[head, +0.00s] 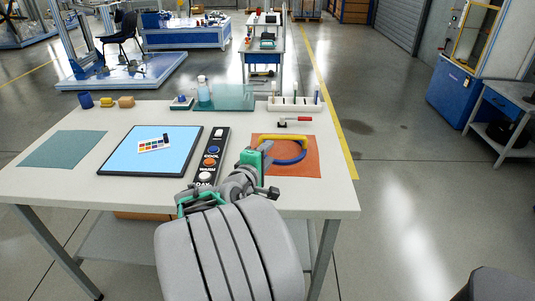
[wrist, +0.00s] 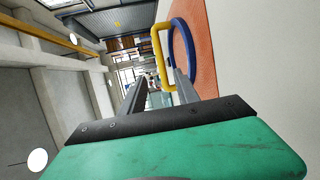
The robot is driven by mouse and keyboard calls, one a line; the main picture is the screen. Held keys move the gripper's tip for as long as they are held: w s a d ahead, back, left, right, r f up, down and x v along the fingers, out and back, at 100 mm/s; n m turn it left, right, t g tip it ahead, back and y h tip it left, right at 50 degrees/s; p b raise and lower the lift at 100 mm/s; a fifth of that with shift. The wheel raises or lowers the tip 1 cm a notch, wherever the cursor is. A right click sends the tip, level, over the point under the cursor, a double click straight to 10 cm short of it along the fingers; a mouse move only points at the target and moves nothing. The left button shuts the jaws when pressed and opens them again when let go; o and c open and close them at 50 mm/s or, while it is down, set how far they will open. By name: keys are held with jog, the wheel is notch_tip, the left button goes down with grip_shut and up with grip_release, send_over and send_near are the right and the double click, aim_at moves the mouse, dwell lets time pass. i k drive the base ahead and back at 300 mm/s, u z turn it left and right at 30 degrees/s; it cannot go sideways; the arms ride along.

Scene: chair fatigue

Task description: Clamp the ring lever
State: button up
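A blue ring (head: 292,162) with a yellow bar-shaped lever (head: 287,137) is on the orange mat (head: 310,170) at the right of the table. In the wrist view the yellow lever (wrist: 157,45) stands out from the blue ring (wrist: 187,50), which lies by the orange mat (wrist: 205,75). My gripper (head: 265,150) is at the left side of the ring and hides part of it. In the wrist view my gripper (wrist: 160,84) has its two fingers apart. The lower end of the yellow lever shows in the gap between them; whether they touch it I cannot tell.
A dark button panel (head: 211,157) and a light-blue screen or pad (head: 150,150) lie left of the mat. A red-handled clamp (head: 295,120) lies behind it, before a white rack (head: 295,103). A teal mat (head: 63,149) is at the far left.

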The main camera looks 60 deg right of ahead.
aim_at(297, 119)
jog(key=z, duration=2.25)
